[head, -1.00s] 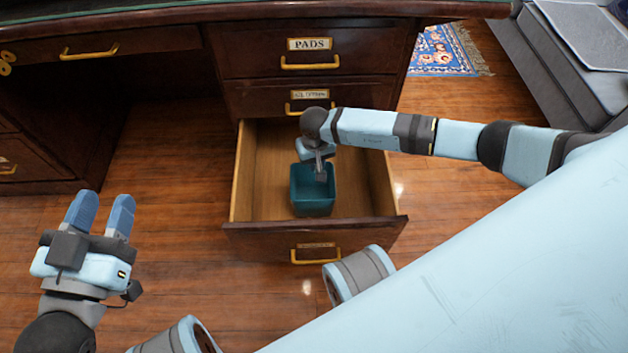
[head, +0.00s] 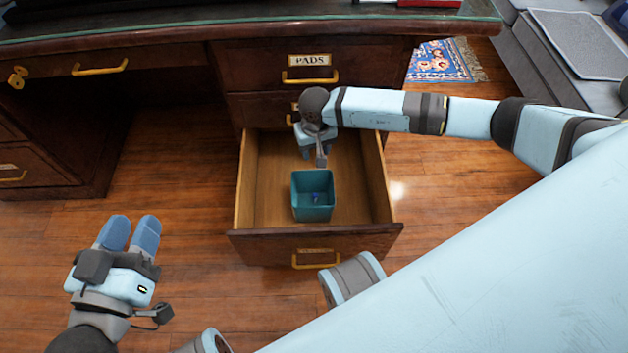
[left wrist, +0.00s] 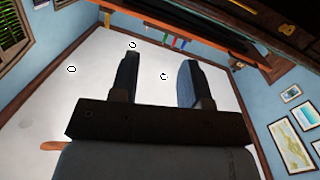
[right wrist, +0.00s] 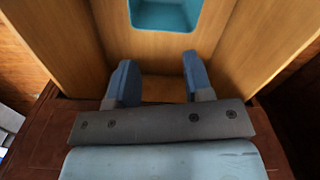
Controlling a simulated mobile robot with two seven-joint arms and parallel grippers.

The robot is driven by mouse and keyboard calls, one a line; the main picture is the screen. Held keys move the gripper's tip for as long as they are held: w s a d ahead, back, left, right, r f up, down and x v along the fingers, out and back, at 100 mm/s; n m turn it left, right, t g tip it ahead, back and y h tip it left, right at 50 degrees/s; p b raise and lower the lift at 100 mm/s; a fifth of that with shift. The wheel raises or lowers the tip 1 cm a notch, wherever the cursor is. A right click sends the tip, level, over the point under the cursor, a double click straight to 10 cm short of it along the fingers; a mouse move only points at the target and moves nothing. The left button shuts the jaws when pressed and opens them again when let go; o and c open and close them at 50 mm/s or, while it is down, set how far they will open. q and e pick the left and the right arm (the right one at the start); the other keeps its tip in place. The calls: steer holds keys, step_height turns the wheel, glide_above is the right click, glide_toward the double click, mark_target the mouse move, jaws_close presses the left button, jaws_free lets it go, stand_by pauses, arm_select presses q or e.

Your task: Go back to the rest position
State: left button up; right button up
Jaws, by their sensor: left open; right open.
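My left gripper (head: 131,234) is open and empty, out over the wooden floor at the lower left of the head view. In the left wrist view its two blue fingers (left wrist: 158,82) are apart with nothing between them. My right gripper (head: 313,148) is over the back part of the open drawer (head: 270,180), pointing down. In the right wrist view its fingers (right wrist: 160,84) are apart and empty. A teal square bin (head: 312,196) stands in the drawer, in front of the right gripper and apart from it. A small dark blue item (head: 316,197) lies inside the bin.
The dark wood desk (head: 170,40) spans the back, with the closed PADS drawer (head: 309,75) above the open one. My right forearm crosses in front of the drawer fronts. Wooden floor (head: 180,180) is clear left of the drawer. A grey seat (head: 580,45) stands at upper right.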

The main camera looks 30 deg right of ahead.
arm_select(q)
steer(key=shift+s+d+f+n+p, duration=0.15)
steer(key=shift+s+f+n+p, duration=0.05)
steer(key=shift+s+n+p, duration=0.2)
arm_select(e)
steer(key=shift+r, duration=1.75)
arm_select(q)
steer(key=shift+w+r, duration=0.1)
steer(key=shift+r, duration=0.15)
